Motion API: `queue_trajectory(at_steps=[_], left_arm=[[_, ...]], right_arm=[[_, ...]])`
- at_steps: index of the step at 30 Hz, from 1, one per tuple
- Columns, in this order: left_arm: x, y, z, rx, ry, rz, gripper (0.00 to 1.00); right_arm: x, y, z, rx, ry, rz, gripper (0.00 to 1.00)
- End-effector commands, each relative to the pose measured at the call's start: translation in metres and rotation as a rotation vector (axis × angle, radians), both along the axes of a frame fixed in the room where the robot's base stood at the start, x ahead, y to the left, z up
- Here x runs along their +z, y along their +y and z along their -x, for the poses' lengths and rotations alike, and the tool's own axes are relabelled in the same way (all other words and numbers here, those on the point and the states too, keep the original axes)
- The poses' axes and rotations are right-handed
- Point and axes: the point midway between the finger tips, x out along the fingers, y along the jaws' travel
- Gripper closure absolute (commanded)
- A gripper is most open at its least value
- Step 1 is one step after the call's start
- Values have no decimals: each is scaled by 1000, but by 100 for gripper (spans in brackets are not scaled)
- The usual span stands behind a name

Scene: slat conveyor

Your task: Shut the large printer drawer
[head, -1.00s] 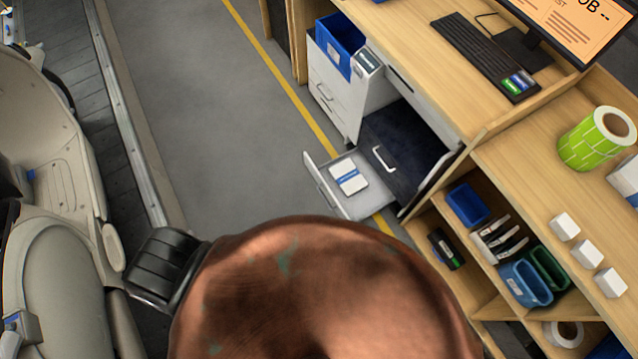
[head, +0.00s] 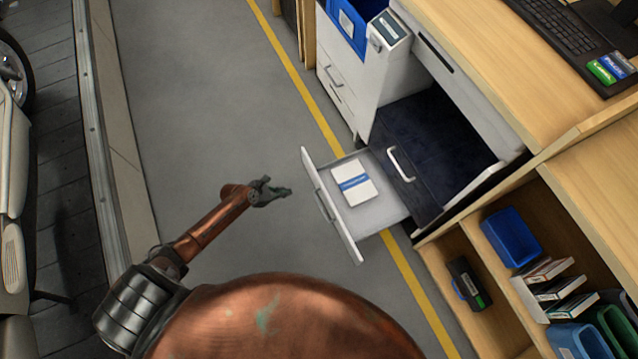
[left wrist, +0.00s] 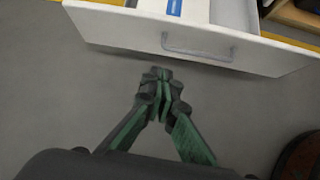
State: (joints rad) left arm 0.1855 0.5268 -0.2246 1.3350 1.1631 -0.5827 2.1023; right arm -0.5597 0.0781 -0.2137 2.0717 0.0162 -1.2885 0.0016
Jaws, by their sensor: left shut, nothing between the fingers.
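The large printer drawer (head: 387,221) is pulled out low from the desk, with a white front (head: 331,206) and a grey handle. A white pack with a blue band (head: 354,183) lies in it. The drawer front also shows across the top of the left wrist view (left wrist: 110,27), with its handle (left wrist: 200,50). My left gripper (head: 286,190) is shut and empty, to the left of the drawer front and apart from it in the head view. In the left wrist view the fingertips (left wrist: 160,76) point toward the front, below the handle. My right gripper is not in view.
A dark unit with a handle (head: 430,145) stands above the drawer's inner end. A white cabinet with a blue bin (head: 347,30) stands behind. Shelves with a blue bin (head: 511,238) are at right. Grey floor left of the drawer is clear; a conveyor (head: 62,150) runs far left.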

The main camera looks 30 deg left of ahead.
Motion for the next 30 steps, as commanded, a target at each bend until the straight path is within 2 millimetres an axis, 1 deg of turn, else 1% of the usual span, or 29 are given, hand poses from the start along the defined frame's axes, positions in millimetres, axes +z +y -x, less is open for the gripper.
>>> queue_trajectory(at_steps=[1, 8, 11, 14, 21, 24, 30], left_arm=[[-7, -3, -4, 17, 13, 30, 100], [-4, -12, -15, 48, 29, 82, 100], [-10, -15, -19, 47, 29, 82, 100], [-17, -19, -24, 47, 28, 81, 100], [-42, -32, -40, 46, 32, 80, 100], [-49, -37, -46, 47, 30, 79, 100], [-66, -48, -59, 46, 31, 80, 100]], right_arm=[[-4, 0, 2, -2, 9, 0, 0], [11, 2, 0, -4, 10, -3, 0], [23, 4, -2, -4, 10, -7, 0], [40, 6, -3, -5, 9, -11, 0], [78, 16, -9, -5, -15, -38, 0], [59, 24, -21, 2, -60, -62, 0], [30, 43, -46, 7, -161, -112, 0]])
